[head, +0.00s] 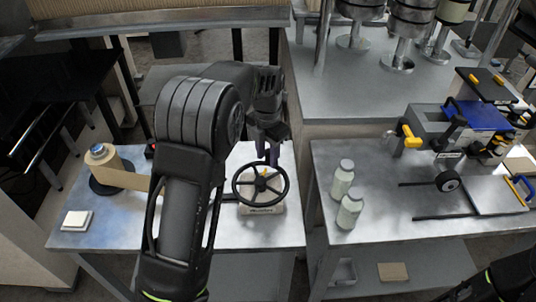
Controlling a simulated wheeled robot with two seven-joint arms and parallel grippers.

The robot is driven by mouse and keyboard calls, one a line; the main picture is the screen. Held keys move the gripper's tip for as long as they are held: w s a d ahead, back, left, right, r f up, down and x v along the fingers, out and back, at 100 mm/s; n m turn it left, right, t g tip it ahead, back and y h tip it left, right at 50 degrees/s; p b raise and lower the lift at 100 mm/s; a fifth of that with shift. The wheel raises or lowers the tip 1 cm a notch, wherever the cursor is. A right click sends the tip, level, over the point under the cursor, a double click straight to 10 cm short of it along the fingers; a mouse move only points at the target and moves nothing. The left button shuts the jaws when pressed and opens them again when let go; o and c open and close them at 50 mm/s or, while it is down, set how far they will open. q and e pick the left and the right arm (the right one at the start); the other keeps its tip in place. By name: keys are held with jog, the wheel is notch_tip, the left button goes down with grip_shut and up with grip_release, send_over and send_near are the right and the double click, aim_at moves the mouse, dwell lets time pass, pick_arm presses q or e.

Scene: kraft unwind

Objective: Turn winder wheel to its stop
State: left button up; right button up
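The winder wheel (281,184) is a black hand wheel with spokes and a yellow-marked hub. It stands on a light labelled base (262,209) on the left metal table. My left gripper (268,158) points down at the wheel's far rim, with its dark fingertips at or just above the rim. I cannot tell if the fingers touch or close on it. A roll of brown kraft paper (104,158) stands on a dark round base at the left, its strip running right until my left arm hides it. My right arm shows only in the lower right corner; its gripper is not visible.
A white square block (77,220) lies at the table's front left. Two pale capped bottles (343,178) stand on the right table (385,215), beside a blue-and-grey machine (447,125). A gap separates the two tables. Metal vessels (397,58) stand behind.

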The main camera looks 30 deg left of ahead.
pick_arm(q)
jog(key=shift+o, duration=0.3)
jog(key=shift+r, duration=0.1)
jog(key=shift+r, duration=0.25)
jog(key=shift+r+b, duration=0.55)
jog(key=shift+r, duration=3.05)
